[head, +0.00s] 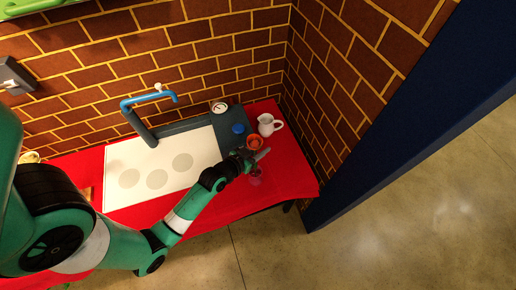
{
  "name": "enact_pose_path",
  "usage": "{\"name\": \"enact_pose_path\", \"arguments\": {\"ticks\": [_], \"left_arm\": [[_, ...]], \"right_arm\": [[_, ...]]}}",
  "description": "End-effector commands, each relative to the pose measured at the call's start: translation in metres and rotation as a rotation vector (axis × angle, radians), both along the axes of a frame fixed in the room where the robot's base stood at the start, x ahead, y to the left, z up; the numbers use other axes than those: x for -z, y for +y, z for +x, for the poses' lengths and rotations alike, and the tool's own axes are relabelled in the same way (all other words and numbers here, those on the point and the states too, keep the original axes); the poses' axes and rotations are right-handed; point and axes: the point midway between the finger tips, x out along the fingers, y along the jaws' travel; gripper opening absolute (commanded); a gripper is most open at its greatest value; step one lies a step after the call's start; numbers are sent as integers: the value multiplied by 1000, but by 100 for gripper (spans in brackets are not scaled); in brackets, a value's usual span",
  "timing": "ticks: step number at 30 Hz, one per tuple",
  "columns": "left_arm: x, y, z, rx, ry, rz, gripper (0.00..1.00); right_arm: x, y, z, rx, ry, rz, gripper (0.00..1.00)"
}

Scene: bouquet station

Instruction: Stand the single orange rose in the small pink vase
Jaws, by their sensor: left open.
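My left gripper (258,157) is open over the right part of the red table. A small orange-red round shape (254,142), which looks like the orange rose, shows right beside the fingers. I cannot tell whether it lies between them or behind them. A small pinkish, see-through shape (255,180), perhaps the pink vase, shows just below the gripper, partly hidden by it and hard to make out against the red cloth. My right gripper is out of view.
A white jug (267,127) and a blue round object (238,128) stand close behind the gripper. A white board (140,185) with three grey circles lies to the left, with a blue bent post (138,122) and a dial (219,107) behind. A brick wall closes the right side.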

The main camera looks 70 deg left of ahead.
Motion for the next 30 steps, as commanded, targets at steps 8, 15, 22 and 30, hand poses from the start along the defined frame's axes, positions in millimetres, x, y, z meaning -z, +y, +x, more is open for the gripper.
{"name": "enact_pose_path", "arguments": {"ticks": [8,15,22,30], "left_arm": [[-17,-18,-35,0,2,-2,42],[-37,-41,-79,-2,1,-2,42],[-45,-49,-95,0,0,0,42],[-44,-49,-95,0,0,0,42]], "right_arm": [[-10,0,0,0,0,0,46],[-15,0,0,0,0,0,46],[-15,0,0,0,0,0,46],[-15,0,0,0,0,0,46]]}}
